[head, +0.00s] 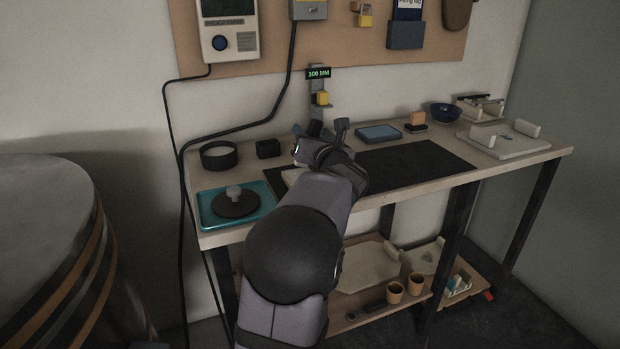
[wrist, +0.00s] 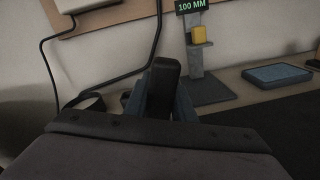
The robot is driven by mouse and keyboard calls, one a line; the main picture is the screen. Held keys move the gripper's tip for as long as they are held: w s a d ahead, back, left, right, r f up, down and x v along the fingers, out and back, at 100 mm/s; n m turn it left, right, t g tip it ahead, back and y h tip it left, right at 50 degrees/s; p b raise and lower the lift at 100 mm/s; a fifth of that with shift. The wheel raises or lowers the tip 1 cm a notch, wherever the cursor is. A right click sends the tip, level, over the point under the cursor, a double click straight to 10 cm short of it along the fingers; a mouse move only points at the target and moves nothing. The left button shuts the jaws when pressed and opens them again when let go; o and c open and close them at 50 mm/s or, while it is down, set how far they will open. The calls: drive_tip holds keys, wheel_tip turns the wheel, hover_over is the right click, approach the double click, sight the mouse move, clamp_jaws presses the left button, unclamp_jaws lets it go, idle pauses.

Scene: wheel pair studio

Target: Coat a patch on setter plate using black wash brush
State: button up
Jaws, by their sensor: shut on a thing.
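My gripper (head: 328,130) is above the back middle of the workbench. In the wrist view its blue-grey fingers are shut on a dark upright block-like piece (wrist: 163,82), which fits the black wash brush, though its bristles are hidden. A pale flat slab (head: 293,177), possibly the setter plate, lies at the left edge of the black mat, mostly hidden behind my arm. I cannot see any coated patch on it. My gripper is apart from the slab's visible part.
A teal tray (head: 207,220) with a dark disc, a black round dish (head: 219,155) and a small black block (head: 268,148) stand at left. Behind my gripper is a gauge post (head: 318,90) reading 100 MM. A blue tray (head: 379,133) and a pale handled board (head: 503,145) lie rightward.

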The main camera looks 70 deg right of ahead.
drive_tip(key=shift+f+b+v, duration=0.1)
drive_tip(key=shift+b+v, duration=0.45)
drive_tip(key=shift+v, duration=0.6)
drive_tip(key=shift+f+b+v, duration=0.15)
drive_tip(key=shift+b+v, duration=0.35)
drive_tip(key=shift+v, duration=0.7)
drive_tip(key=shift+d, duration=0.1)
drive_tip(key=shift+s, duration=0.15)
drive_tip(key=shift+r+b+v, duration=0.1)
drive_tip(key=shift+b+v, duration=0.3)
drive_tip(key=shift+v, duration=0.65)
drive_tip(key=shift+r+b+v, duration=0.15)
drive_tip(key=shift+b+v, duration=0.25)
drive_tip(key=shift+v, duration=0.7)
drive_tip(key=shift+x, duration=2.25)
drive_tip(key=shift+f, duration=0.1)
drive_tip(key=shift+x, duration=2.25)
